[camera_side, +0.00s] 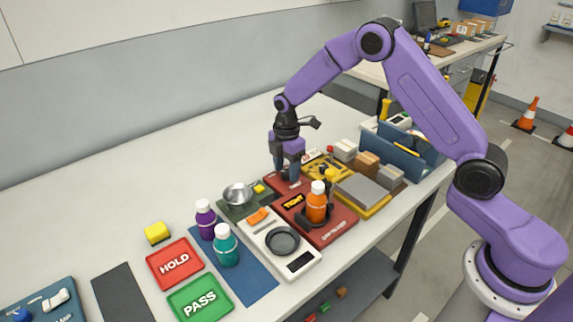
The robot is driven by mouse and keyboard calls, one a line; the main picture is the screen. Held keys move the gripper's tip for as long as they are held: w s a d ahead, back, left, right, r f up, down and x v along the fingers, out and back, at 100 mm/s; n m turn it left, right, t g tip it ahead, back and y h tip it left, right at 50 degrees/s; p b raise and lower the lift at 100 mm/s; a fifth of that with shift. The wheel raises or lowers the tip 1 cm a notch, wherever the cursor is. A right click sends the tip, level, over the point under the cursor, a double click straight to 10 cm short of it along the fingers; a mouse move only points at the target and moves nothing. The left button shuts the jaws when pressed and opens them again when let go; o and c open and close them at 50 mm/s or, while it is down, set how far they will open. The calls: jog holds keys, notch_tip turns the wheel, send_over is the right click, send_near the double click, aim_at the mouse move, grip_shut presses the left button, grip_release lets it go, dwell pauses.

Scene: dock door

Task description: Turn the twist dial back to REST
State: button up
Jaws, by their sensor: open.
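My gripper (287,172) points down over a dark red board (283,187) at the back middle of the bench. Its fingers are low, close to the board. I cannot make out a twist dial clearly; the fingers hide part of that board, and no REST mark is readable. In front is a red board (333,233) with a yellow TIGHT label (293,200). An orange bottle (316,206) with a white cap stands upright on it in a black holder.
A yellow board (374,210) with a grey block and a blue toolbox (406,158) stand right of the gripper. A metal pan (238,194), a white scale (302,262), purple (206,221) and teal (226,248) bottles stand left and in front. The bench's back left is clear.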

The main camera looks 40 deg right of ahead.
aim_at(287, 172)
notch_tip(287, 172, up, 17)
jog(key=shift+r, duration=0.2)
dwell(0.4)
jog(key=s+a+m, duration=0.2)
jog(key=s, duration=1.2)
jog(key=s+a+m, duration=0.2)
jog(key=s, duration=1.2)
jog(key=s+d+f+m, duration=0.1)
jog(key=s+d, duration=0.4)
jog(key=s, duration=0.5)
jog(key=shift+s+f+m, duration=0.3)
jog(key=shift+s+f, duration=0.05)
jog(key=shift+f, duration=0.35)
